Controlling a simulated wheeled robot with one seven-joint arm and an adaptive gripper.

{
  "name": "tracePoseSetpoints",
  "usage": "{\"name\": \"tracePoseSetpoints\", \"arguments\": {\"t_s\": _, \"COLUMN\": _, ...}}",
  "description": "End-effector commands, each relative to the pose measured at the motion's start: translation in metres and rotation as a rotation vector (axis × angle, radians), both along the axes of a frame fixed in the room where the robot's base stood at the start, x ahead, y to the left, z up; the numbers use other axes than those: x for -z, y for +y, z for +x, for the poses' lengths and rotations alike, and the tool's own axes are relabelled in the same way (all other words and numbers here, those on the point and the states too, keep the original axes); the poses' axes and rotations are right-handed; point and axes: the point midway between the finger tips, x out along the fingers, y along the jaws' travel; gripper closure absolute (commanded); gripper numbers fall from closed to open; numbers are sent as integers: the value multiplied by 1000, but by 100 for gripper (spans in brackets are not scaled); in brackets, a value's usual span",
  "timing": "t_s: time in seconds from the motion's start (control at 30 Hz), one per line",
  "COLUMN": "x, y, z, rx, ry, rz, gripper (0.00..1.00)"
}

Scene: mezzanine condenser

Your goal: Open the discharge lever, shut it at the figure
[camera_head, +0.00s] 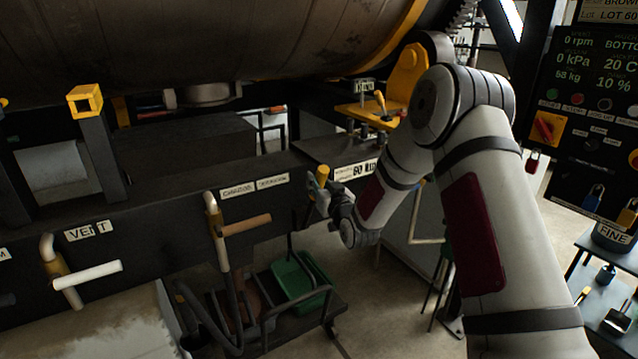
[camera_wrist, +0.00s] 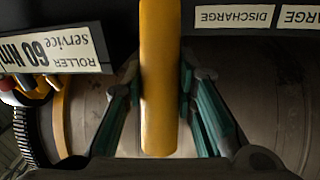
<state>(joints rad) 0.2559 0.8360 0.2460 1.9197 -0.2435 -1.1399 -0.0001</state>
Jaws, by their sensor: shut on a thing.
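A yellow lever (camera_head: 323,174) stands up at the black beam, to the right of the discharge label (camera_head: 272,182). In the wrist view the yellow lever (camera_wrist: 158,90) runs down between the two green-padded fingers. My gripper (camera_head: 318,194) is shut on it; the wrist view also shows the gripper (camera_wrist: 160,85) with a finger at each side. The lever's lower part is hidden behind the gripper in the head view. The discharge label also shows upside down in the wrist view (camera_wrist: 235,15). The dark display (camera_head: 595,65) reads 0 rpm, 0 kPa, 68 kg, 20 C and 10 %.
A large drum (camera_head: 200,35) hangs above the beam. A wooden-handled lever (camera_head: 245,225) and a white-handled vent lever (camera_head: 88,273) stick out at the left. A cart with a green tray (camera_head: 300,280) stands below. A roller service label (camera_head: 355,170) is beside my wrist.

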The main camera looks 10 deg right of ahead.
Motion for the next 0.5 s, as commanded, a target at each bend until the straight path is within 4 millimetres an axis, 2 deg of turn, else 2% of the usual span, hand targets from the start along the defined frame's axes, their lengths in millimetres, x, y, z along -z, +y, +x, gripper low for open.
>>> {"name": "tracePoseSetpoints", "arguments": {"t_s": 0.17, "x": -2, "y": 2, "z": 6, "rx": -1, "ry": 20, "rz": -10, "gripper": 100}}
{"name": "tracePoseSetpoints", "arguments": {"t_s": 0.5, "x": -13, "y": 13, "z": 41, "rx": -2, "ry": 176, "rz": -63, "gripper": 100}}
